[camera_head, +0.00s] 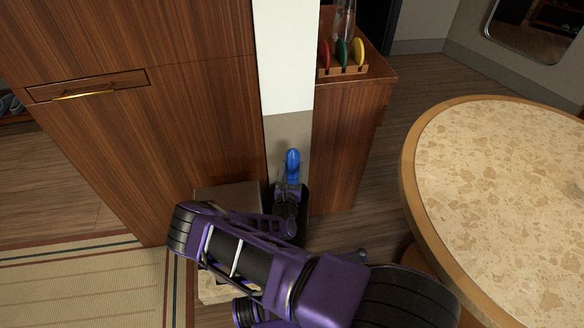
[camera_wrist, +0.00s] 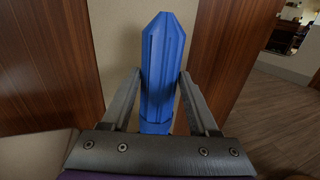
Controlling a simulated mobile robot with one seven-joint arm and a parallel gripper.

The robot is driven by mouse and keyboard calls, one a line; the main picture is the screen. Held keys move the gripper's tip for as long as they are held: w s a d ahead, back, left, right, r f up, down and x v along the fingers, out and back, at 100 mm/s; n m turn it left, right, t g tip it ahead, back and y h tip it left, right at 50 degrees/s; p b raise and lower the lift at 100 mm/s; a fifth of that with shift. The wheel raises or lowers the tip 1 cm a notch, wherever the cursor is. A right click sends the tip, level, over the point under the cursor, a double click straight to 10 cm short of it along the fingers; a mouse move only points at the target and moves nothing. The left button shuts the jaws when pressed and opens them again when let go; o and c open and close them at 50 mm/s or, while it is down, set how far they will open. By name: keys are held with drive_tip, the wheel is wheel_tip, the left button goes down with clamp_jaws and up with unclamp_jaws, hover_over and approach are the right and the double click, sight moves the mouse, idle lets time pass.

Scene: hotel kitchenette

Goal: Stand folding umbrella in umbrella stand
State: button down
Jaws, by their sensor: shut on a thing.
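The blue folding umbrella (camera_head: 292,160) is upright in the head view, in front of the pale wall strip between two wooden cabinets. My gripper (camera_head: 289,189) is shut on it. In the wrist view the umbrella (camera_wrist: 166,60) stands between the two fingers of my gripper (camera_wrist: 161,78), its faceted end pointing up and away. A dark, box-like shape (camera_head: 302,222) below and behind my gripper looks like the umbrella stand. My arm hides most of it, and I cannot tell whether the umbrella's lower end is inside it.
A grey-brown box top (camera_head: 228,196) lies left of my gripper, partly hidden by my arm. A tall wooden cabinet (camera_head: 190,130) is at left; a lower cabinet (camera_head: 345,140) with a rack of colored discs (camera_head: 342,56) is at right. A round table (camera_head: 500,180) fills the right side.

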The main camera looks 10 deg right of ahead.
sight(292, 183)
drive_tip(key=shift+f+b, duration=0.3)
drive_tip(key=shift+f, duration=3.45)
drive_tip(key=shift+c, duration=0.4)
unclamp_jaws()
drive_tip(key=shift+s, duration=0.1)
